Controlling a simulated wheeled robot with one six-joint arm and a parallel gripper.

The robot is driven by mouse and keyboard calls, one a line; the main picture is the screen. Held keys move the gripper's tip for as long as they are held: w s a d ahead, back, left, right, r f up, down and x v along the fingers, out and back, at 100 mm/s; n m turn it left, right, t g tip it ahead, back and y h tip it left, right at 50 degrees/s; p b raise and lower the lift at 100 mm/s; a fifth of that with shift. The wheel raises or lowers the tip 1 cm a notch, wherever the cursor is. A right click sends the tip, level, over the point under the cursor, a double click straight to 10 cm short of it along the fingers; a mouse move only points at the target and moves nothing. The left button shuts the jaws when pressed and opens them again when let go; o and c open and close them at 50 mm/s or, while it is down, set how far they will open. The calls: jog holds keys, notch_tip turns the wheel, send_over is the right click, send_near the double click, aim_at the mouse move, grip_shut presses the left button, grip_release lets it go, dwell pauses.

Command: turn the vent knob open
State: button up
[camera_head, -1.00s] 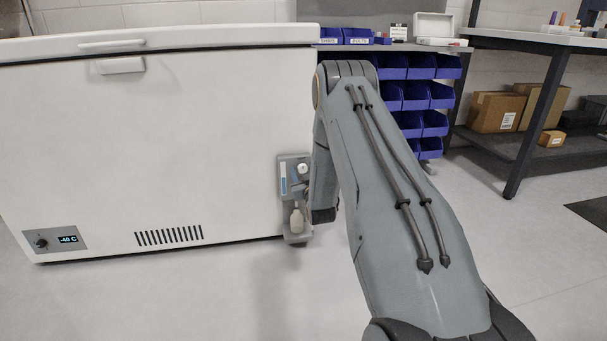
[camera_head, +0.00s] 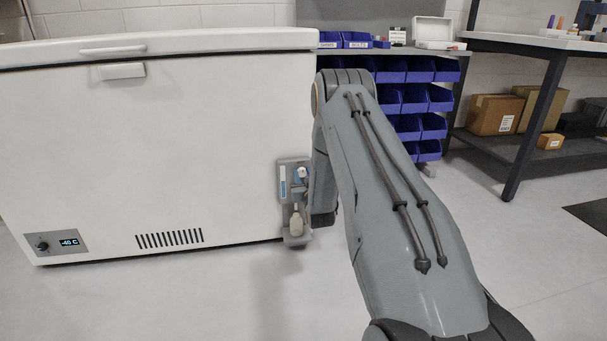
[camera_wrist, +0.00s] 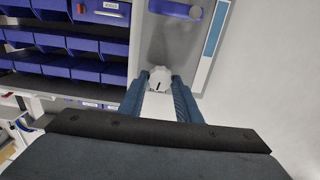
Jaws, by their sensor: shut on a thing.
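The vent knob is a small white knob with a dark mark (camera_wrist: 160,81), on a grey panel in the wrist view. My gripper (camera_wrist: 160,86) is shut on it, with one dark blue finger at each side. In the head view, a white round part (camera_head: 302,172) shows on the grey fixture (camera_head: 284,205) at the chest freezer's right end. My gripper's fingers are mostly hidden there behind my own arm. The fixture also carries a blue strip (camera_head: 283,184) and a pale bottle-shaped part (camera_head: 296,222).
The white freezer (camera_head: 160,140) fills the left side. Blue bins (camera_head: 425,100) stand behind my arm and also show in the wrist view (camera_wrist: 80,45). A workbench (camera_head: 540,42) with boxes below stands at the right. Floor is clear in front of the freezer.

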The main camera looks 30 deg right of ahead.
jog(key=m+p, duration=0.2)
jog(key=m, duration=0.1)
jog(key=shift+s+m, duration=0.1)
jog(key=shift+m, duration=0.2)
jog(key=m+p, duration=0.2)
jog(key=m, duration=0.2)
jog(key=shift+d+m, duration=0.1)
jog(key=shift+m, duration=0.2)
jog(key=m+p, duration=0.3)
jog(key=m, duration=0.4)
jog(key=shift+f, duration=0.15)
jog(key=m+p, duration=0.1)
jog(key=m, duration=0.3)
jog(key=m+p, duration=0.1)
jog(key=m, duration=0.2)
jog(key=shift+f+m, duration=0.1)
jog(key=shift+m, duration=0.2)
jog(key=m, duration=0.3)
jog(key=shift+f+p, duration=0.1)
jog(key=shift+p, duration=0.25)
jog(key=m, duration=0.4)
jog(key=shift+m+p, duration=0.3)
